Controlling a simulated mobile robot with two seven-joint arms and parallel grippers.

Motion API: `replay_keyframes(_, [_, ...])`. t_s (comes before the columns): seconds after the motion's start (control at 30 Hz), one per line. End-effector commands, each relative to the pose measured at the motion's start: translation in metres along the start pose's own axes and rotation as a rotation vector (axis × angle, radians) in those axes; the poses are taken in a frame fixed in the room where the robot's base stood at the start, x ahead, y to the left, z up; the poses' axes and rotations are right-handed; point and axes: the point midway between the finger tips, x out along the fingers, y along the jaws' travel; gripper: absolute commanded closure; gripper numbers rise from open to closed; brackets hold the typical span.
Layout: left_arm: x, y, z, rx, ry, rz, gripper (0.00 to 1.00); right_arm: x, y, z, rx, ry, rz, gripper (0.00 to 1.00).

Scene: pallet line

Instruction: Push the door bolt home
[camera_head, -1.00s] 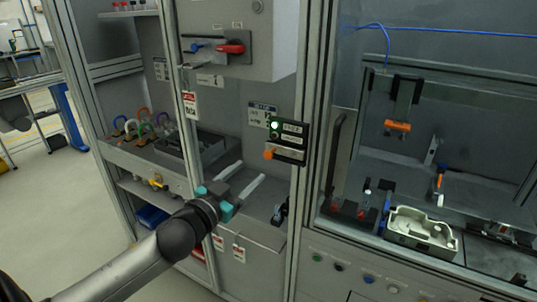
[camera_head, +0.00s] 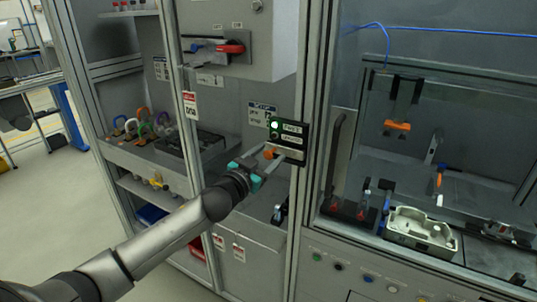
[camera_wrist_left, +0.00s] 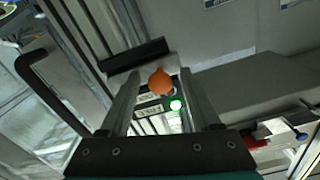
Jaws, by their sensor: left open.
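The door bolt has an orange knob (camera_head: 269,153) at the lower left of a dark lock plate (camera_head: 289,139) on the cabinet post. A green lamp (camera_head: 275,125) is lit on the plate. My left gripper (camera_head: 266,158) is open, with its fingers reaching up to the knob. In the left wrist view the orange knob (camera_wrist_left: 160,82) shows between the two fingers near their tips, with the green lamp (camera_wrist_left: 176,105) beside it. I cannot tell whether a finger touches the knob. My right gripper is not in view.
A dark door handle (camera_head: 335,150) stands right of the plate. A red rotary switch (camera_head: 232,47) is on the box above. Several coloured padlocks (camera_head: 140,125) sit on the shelf at left. A pale tray (camera_head: 420,231) lies behind the glass at right.

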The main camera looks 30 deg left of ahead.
Motion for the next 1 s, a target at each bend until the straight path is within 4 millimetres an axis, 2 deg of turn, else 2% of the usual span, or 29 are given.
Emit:
replay_keyframes(0.37, [0.0039,0.0,-0.0002,0.0,0.0,0.0,0.36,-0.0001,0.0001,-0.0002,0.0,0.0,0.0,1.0])
replay_keyframes(0.93, [0.0037,0.0001,-0.0002,0.0,0.0,0.001,0.98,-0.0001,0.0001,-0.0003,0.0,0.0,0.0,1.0])
replay_keyframes(1.0, [0.0037,0.0001,-0.0002,0.0,0.0,0.001,1.0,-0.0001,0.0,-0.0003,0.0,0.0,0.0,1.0])
